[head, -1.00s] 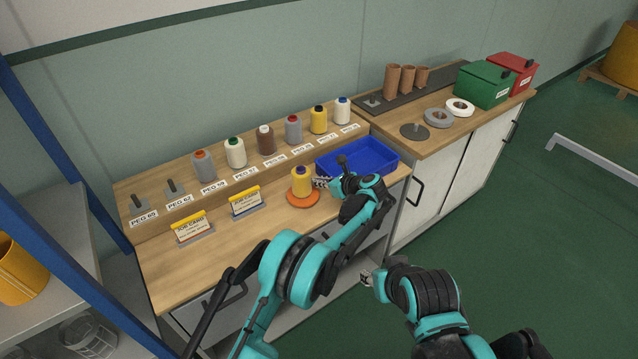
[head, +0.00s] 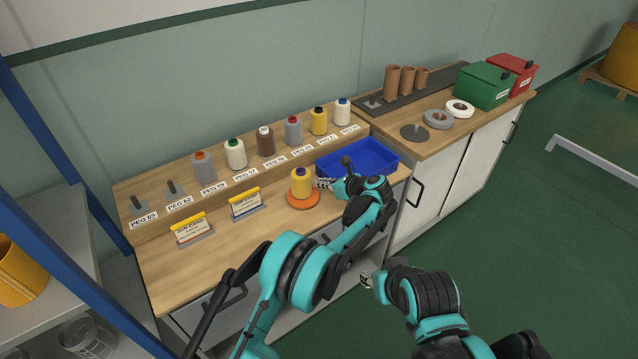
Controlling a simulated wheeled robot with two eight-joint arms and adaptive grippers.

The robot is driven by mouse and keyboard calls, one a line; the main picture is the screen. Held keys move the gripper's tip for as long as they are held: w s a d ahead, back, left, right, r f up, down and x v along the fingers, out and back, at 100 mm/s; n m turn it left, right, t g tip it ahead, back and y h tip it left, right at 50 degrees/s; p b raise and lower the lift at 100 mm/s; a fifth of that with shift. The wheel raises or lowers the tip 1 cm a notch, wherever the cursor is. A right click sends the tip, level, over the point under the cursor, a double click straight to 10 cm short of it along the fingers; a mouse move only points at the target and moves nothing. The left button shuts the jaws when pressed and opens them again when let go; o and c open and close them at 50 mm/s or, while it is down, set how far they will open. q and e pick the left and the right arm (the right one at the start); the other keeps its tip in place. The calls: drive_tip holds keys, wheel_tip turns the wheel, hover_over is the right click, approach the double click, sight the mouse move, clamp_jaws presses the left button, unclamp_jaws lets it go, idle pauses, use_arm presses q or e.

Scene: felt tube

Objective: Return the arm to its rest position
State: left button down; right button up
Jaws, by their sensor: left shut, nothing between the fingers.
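My left arm reaches over the front of the wooden bench. Its gripper (head: 324,183) is shut and empty, just right of a yellow thread cone (head: 301,181) with a purple top and in front of the blue tray (head: 379,152). The cone stands upright on an orange disc (head: 303,201), apart from the fingers as far as I can see. My right gripper (head: 367,281) is low in front of the bench, over the floor side. It is small and partly hidden by its own wrist, so its opening is unclear.
Several thread cones (head: 235,153) stand on the labelled peg shelf, with two empty pegs at left. Two job cards (head: 193,230) stand on the bench. Brown tubes (head: 391,82), tape rolls and green and red boxes (head: 486,85) are at right. A blue post (head: 62,150) rises at left.

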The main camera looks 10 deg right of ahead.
use_arm(q)
drive_tip(key=v, duration=1)
drive_tip(key=w+a+r+m+t+h, duration=0.1)
drive_tip(key=w+a+r+m+t, duration=0.15)
drive_tip(key=r, duration=0.55)
drive_tip(key=w+a+r+m+t, duration=0.2)
drive_tip(key=a+r+m+t, duration=0.15)
drive_tip(key=r, duration=0.45)
drive_tip(key=w+a+r+m+t+h, duration=0.1)
drive_tip(key=w+a+r+m+t, duration=0.2)
drive_tip(key=r, duration=0.5)
drive_tip(key=s+a+r+m+t+h, duration=0.1)
drive_tip(key=s+a+r+m+h, duration=0.3)
drive_tip(key=s+r+m+h, duration=0.55)
drive_tip(key=s+a+f+m+g+y, duration=0.1)
drive_tip(key=s+a+f+m+g, duration=0.3)
drive_tip(key=s+a+f+m, duration=0.3)
drive_tip(key=s+a+f+m+g+y, duration=0.2)
drive_tip(key=s+a+f+m+g, duration=0.2)
drive_tip(key=s, duration=1)
drive_tip(key=s+a+f+m+g+y, duration=0.1)
drive_tip(key=s+a+f+m+g, duration=0.3)
drive_tip(key=s+a+f+m, duration=0.5)
wheel_tip(320, 180, down, 8)
drive_tip(key=s+m, duration=0.2)
drive_tip(key=m, duration=0.3)
drive_tip(key=shift+a+r+g, duration=0.15)
drive_tip(key=shift+a+g, duration=0.15)
drive_tip(key=shift+a, duration=0.1)
drive_tip(key=shift+w+r, duration=0.1)
